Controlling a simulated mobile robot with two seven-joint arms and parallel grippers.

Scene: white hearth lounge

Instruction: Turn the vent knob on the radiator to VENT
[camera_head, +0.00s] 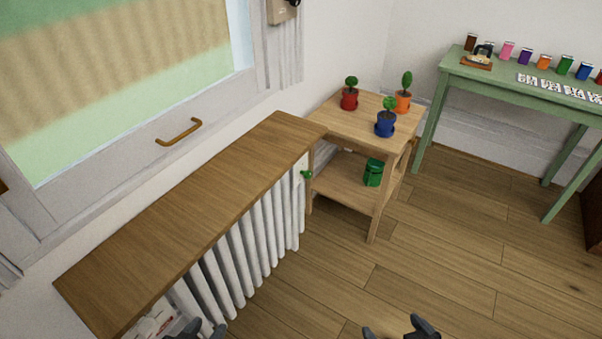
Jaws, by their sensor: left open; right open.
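The white ribbed radiator (257,236) stands against the wall under a wooden shelf board. A small green knob (306,174) sticks out at its far right end, just below the board's corner. I cannot read any marking or its setting from here. A white fitting with a touch of red (152,322) shows under the board's near end, partly cut off. My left gripper (205,331) is open at the bottom edge, by the radiator's near end. My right gripper (396,331) is open at the bottom edge, over the floor. Both are well short of the green knob.
The wooden shelf board (190,220) overhangs the radiator. A wooden stand (340,185) with potted plants and a green container (373,172) stands close beside the knob. A green table (500,83) with jars is at the back right. The floor (440,250) between is clear.

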